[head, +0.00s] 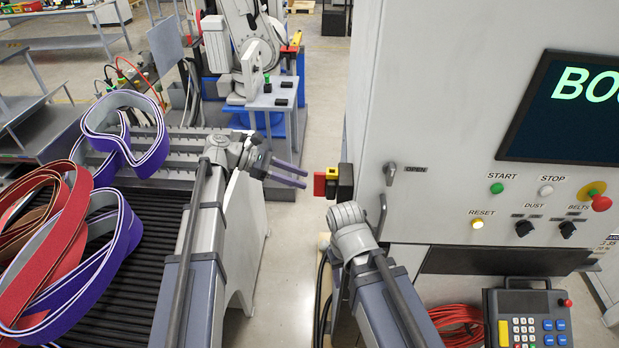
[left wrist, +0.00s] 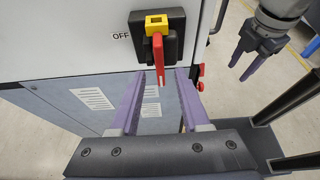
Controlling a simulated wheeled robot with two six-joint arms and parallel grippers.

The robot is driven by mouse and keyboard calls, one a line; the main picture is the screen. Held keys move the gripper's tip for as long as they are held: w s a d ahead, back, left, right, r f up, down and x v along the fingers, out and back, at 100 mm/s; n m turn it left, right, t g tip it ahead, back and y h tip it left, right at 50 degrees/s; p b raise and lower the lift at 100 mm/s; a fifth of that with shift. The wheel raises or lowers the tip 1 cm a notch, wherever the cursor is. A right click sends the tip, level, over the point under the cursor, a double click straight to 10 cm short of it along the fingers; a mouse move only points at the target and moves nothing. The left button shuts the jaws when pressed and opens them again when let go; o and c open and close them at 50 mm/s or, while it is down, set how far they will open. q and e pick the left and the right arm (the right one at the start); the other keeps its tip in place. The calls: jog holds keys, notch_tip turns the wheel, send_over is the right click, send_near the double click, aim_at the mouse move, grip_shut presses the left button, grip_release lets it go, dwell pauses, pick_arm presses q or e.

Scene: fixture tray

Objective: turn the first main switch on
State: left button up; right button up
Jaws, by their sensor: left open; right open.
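The main switch (head: 341,182) is on the side of the white cabinet, a black box with a yellow centre and red handle. In the left wrist view its red handle (left wrist: 158,58) points down, with the word OFF to the left of the box. My left gripper (head: 305,178) is open, its purple fingers pointing at the switch. In the left wrist view its fingertips (left wrist: 161,72) lie to either side of the handle's lower part; in the head view a small gap shows before the handle. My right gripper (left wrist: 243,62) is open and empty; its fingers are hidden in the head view.
The cabinet front (head: 450,195) holds buttons, knobs and a screen (head: 573,108). A door handle (head: 390,174) marked OPEN is near its left edge. A conveyor (head: 140,230) with sanding belts stands at left. A keypad pendant (head: 530,318) is at lower right.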

pick_arm(q)
jog(key=shift+p+v, duration=0.35)
jog(key=shift+v, duration=1.1)
jog(key=s+f+m+y, duration=0.6)
jog(key=s+f+m, duration=0.2)
jog(key=s+f, duration=0.15)
jog(key=s+a+f+m+y, duration=0.45)
jog(key=s+m+y, duration=0.2)
jog(key=m, duration=0.35)
jog(key=s+d+f+m+y+b, duration=0.2)
jog(key=s+d+f+m+b, duration=0.2)
jog(key=d+f+b, duration=0.5)
notch_tip(320, 180, down, 3)
jog(key=s+b, duration=0.1)
jog(key=b, duration=0.2)
jog(key=shift+d, duration=0.3)
